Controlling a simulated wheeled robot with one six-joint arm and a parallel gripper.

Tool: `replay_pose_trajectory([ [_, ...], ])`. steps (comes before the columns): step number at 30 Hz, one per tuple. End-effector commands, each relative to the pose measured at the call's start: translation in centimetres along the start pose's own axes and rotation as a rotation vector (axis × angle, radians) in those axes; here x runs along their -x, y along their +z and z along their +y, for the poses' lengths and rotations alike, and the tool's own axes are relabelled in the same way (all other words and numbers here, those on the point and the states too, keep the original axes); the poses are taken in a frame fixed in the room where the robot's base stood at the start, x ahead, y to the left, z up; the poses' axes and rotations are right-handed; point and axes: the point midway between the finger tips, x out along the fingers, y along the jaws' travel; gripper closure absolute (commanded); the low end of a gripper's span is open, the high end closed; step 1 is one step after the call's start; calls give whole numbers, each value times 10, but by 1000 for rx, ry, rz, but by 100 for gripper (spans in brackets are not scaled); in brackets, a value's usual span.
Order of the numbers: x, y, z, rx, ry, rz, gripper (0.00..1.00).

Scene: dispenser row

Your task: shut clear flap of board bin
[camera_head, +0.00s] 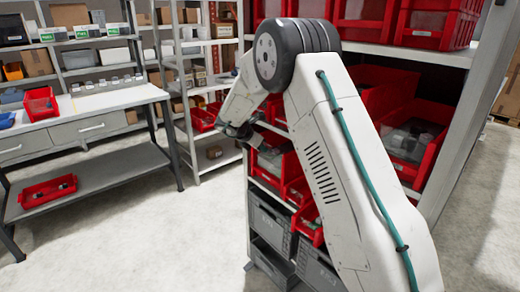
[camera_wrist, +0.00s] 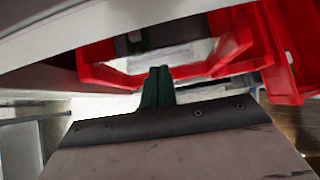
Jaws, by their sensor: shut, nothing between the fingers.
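My gripper (camera_head: 250,138) is at the left front of the shelf rack, close to its red bins, and partly blends into the dark shapes behind it. In the wrist view my gripper's dark fingers (camera_wrist: 158,80) are together with nothing between them. They point toward a red bin (camera_wrist: 100,68) whose front shows an opening. I cannot tell whether they touch it. A second red bin (camera_wrist: 290,55) is at the right in that view. I cannot tell which bin is the board bin, and no clear flap can be made out for certain. My arm hides much of the rack.
The rack (camera_head: 425,55) holds red bins, including one with grey contents (camera_head: 415,140), above grey crates (camera_head: 270,222). A pale shelf edge (camera_wrist: 130,28) crosses above my fingers in the wrist view. A workbench (camera_head: 90,103) stands left. The floor (camera_head: 130,245) between is clear.

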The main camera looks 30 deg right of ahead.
Motion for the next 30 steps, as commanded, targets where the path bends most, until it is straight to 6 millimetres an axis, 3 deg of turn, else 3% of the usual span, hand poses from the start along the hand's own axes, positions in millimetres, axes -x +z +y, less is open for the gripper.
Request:
replay_pose_trajectory([
  [11,2,0,-1,0,-2,0,100],
  [22,62,-1,0,1,2,-1,100],
  [30,79,-1,0,0,0,0,100],
])
